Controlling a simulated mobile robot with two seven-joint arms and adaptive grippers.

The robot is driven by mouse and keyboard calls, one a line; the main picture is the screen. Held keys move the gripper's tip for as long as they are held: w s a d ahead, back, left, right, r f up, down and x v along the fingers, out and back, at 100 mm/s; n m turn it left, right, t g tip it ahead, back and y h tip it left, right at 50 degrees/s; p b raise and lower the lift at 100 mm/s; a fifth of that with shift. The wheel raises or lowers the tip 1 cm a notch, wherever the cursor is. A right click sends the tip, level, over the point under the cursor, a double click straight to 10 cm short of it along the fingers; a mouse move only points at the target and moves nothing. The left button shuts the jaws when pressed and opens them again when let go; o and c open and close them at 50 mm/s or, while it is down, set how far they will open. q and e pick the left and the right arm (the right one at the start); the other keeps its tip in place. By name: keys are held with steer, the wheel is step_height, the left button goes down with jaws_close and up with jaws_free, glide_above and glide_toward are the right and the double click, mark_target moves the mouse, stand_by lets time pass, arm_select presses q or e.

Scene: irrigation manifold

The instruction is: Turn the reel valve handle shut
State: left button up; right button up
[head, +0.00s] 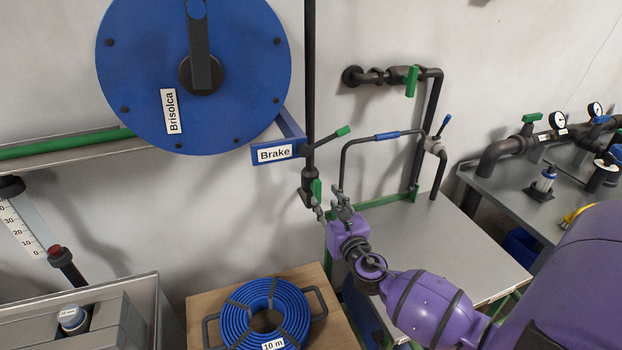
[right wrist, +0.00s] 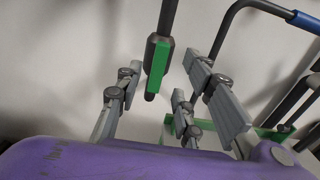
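The reel valve has a green handle (head: 316,190) on the dark vertical pipe below the blue reel (head: 140,70). In the right wrist view the green handle (right wrist: 157,70) points along the pipe, roughly upright. My right gripper (head: 332,206) is just to the right of and below the handle in the head view. In the right wrist view its grey fingers (right wrist: 165,88) are spread apart with nothing held. The handle shows in the gap between them, apparently ahead of the tips; I cannot tell whether anything touches. My left gripper is not in view.
A brake lever with a green tip (head: 343,131) sticks out just above the valve. A cart (head: 470,250) with a bent, blue-gripped handle bar (head: 386,135) stands right of it. A coiled blue hose (head: 240,305) lies on a wooden top below. Another green-handled valve (head: 411,81) is on the wall.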

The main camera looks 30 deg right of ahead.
mark_target(319, 190)
steer(key=x, duration=0.3)
steer(key=shift+w+r, duration=0.1)
steer(key=shift+r, duration=0.1)
steer(key=x, duration=0.3)
steer(key=shift+w+f, duration=0.1)
steer(key=shift+w, duration=0.35)
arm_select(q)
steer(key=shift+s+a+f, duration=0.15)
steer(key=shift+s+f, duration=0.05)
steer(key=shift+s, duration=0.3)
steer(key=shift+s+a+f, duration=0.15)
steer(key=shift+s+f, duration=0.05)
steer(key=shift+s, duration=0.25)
arm_select(e)
steer(key=shift+w, duration=0.1)
steer(key=shift+c, duration=0.5)
